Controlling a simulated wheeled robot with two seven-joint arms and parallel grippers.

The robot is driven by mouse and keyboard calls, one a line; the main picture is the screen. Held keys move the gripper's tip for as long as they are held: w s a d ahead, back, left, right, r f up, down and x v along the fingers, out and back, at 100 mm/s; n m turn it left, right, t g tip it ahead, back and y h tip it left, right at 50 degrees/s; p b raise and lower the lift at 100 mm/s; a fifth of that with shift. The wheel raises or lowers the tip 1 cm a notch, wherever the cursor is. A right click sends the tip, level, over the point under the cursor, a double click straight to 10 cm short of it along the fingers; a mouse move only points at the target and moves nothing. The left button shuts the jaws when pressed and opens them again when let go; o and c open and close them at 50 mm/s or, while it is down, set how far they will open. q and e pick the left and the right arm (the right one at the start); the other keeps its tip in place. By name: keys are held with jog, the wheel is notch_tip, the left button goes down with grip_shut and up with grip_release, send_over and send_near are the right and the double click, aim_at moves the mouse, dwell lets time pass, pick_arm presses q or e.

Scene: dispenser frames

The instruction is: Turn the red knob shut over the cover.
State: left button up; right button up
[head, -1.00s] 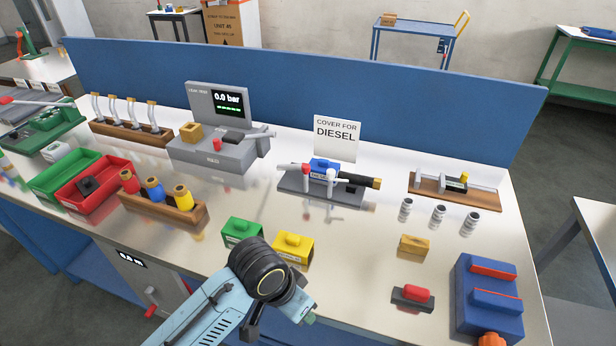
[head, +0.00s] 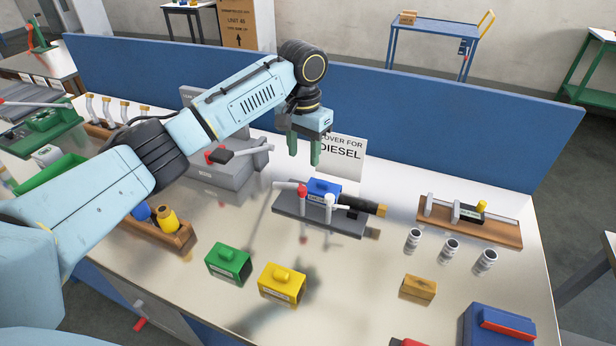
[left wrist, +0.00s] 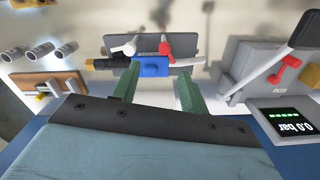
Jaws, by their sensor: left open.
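The red knob (head: 302,191) stands on a grey fixture (head: 350,224) with a white knob (head: 329,202) beside it. A blue cover (head: 322,186) sits on the fixture behind the knobs. In the left wrist view the red knob (left wrist: 165,47), white knob (left wrist: 130,43) and blue cover (left wrist: 150,67) lie beyond my fingertips. My left gripper (head: 304,156) points down above and behind the fixture, with its green fingers apart and nothing between them. It touches neither knob nor cover. The left wrist view also shows the left gripper (left wrist: 158,85) open. My right gripper is not in view.
A sign reading "COVER FOR DIESEL" (head: 343,158) stands behind my left fingers. A grey gauge box (head: 225,172) is left of the fixture. Green (head: 228,262) and yellow (head: 282,284) blocks lie in front. A wooden rack (head: 470,225) stands to the right.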

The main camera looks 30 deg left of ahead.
aim_at(302, 189)
pick_arm(q)
jog(key=f, duration=0.7)
jog(key=a+f, duration=0.1)
jog(key=f, duration=0.2)
jog(key=shift+w+f, duration=0.25)
jog(key=shift+w, duration=0.1)
jog(key=shift+f, duration=0.65)
jog(key=shift+c, duration=0.4)
grip_shut()
jog(key=shift+r+m+p, duration=0.15)
jog(key=shift+m+p, duration=1.8)
jog(key=shift+m, duration=0.65)
